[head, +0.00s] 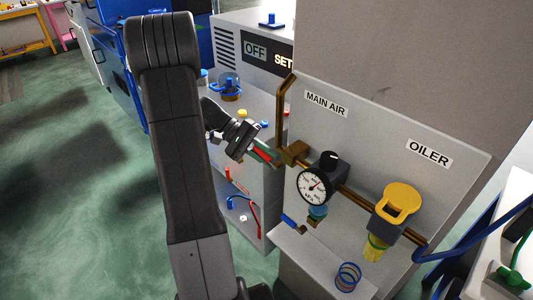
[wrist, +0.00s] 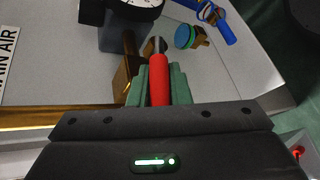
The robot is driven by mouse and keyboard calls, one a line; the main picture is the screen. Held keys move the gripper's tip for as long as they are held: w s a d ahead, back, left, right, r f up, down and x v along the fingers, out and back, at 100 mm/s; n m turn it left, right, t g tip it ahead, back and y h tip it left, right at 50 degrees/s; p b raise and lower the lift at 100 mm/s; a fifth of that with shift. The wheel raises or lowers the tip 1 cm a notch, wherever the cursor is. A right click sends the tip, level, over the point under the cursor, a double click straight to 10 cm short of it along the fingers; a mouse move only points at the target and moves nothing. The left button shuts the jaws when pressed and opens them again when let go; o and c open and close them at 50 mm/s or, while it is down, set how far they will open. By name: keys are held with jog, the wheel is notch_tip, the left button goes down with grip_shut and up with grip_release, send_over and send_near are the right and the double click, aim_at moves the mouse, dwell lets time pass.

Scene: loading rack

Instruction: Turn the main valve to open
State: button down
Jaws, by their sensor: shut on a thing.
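The main valve has a brass body (head: 294,154) on the pipe below the MAIN AIR label, and it also shows in the wrist view (wrist: 122,78). Its red lever handle (wrist: 159,76) runs away from my gripper toward a metal stem beside the brass body. My gripper (head: 266,154) is to the left of the valve body in the head view. Its green fingers (wrist: 160,90) are shut on the red handle, one on each side. In the head view the fingers partly hide the handle.
A round gauge (head: 313,187) with a black knob (head: 328,156) sits right of the valve. A yellow-topped oiler (head: 396,203) is farther right. A blue-handled drain valve (head: 291,222) is below. Open green floor lies left.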

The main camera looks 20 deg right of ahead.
jog(key=shift+f+g+h, duration=0.3)
jog(key=shift+g+h, duration=0.1)
jog(key=shift+g, duration=0.2)
jog(key=c, duration=1.3)
grip_release()
jog(key=shift+c, duration=0.2)
jog(key=shift+w, duration=0.1)
jog(key=p+v, duration=0.1)
jog(key=v, duration=1.2)
jog(key=shift+w+a+p, duration=0.2)
jog(key=shift+a+p, duration=0.15)
jog(key=shift+p, duration=0.05)
